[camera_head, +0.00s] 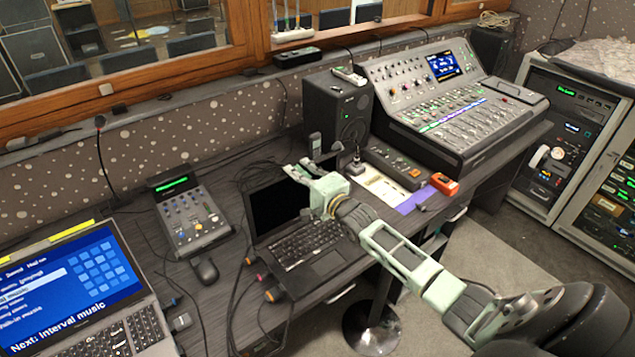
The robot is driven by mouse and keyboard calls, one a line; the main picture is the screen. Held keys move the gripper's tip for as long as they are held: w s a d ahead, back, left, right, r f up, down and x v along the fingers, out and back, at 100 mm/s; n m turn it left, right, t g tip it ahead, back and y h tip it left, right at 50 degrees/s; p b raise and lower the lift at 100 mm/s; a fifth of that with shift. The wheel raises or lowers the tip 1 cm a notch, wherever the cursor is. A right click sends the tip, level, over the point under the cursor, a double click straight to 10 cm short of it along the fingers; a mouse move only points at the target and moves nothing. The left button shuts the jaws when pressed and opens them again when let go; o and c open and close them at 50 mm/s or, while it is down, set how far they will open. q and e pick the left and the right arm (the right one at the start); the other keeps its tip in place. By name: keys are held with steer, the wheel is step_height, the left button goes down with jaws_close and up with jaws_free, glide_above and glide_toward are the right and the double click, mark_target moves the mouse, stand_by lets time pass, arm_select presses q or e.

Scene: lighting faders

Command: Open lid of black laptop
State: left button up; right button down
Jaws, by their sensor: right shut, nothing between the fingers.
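The black laptop (300,245) sits on the dark desk in the middle of the view. Its lid (273,207) stands raised with a dark screen, and its keyboard is uncovered. My right arm reaches in from the lower right, over the laptop's right side. My right gripper (297,170) is shut and empty at the upper right corner of the lid. Whether it touches the lid I cannot tell. The gripper and forearm hide the lid's right edge and part of the keyboard's right side. My left gripper is not in view.
A second laptop (75,275) with a lit blue screen stands at lower left. A small fader unit (190,215) and a mouse (205,271) lie left of the black laptop. A speaker (338,108) and a large mixing console (455,100) stand behind. Cables run around the laptop.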

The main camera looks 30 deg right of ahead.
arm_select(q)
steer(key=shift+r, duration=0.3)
arm_select(e)
steer(key=w+g, duration=0.3)
steer(key=w, duration=0.4)
steer(key=shift+a+f, duration=0.2)
steer(key=shift+a, duration=0.05)
